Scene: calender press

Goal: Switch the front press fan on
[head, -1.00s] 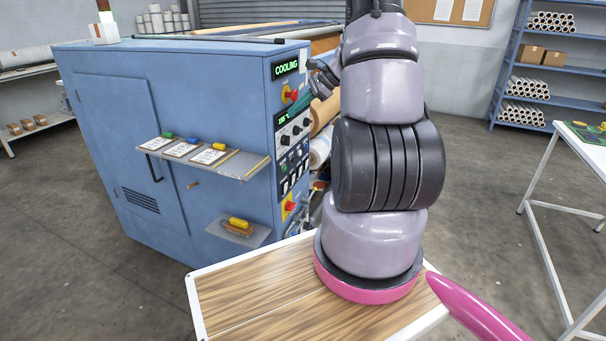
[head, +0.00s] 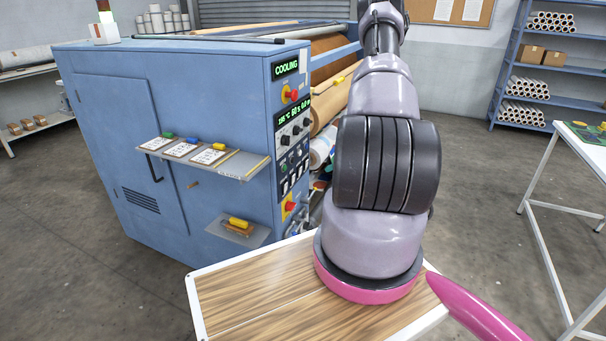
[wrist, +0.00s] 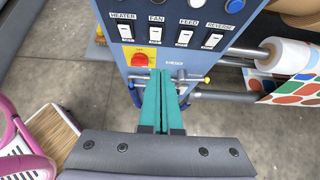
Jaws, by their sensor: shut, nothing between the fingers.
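The blue press cabinet (head: 190,110) stands at left in the head view, with a control panel on its narrow face. In the wrist view a row of white rocker switches on black plates is labelled HEATER (wrist: 125,33), FAN (wrist: 156,35), FEED (wrist: 184,38) and REVERSE (wrist: 211,42). Which way the FAN rocker is tipped is too small to tell. My gripper (wrist: 164,76) has green fingers, shut and empty, pointing at the panel below the FAN switch. I see no contact with a switch. In the head view my gripper is hidden.
A red knob on a yellow plate (wrist: 140,60) sits below the HEATER and FAN switches. Metal rods and a patterned roll (wrist: 291,56) lie to the right. A green COOLING display (head: 286,68) tops the panel. A shelf with cards (head: 240,168) juts from the cabinet.

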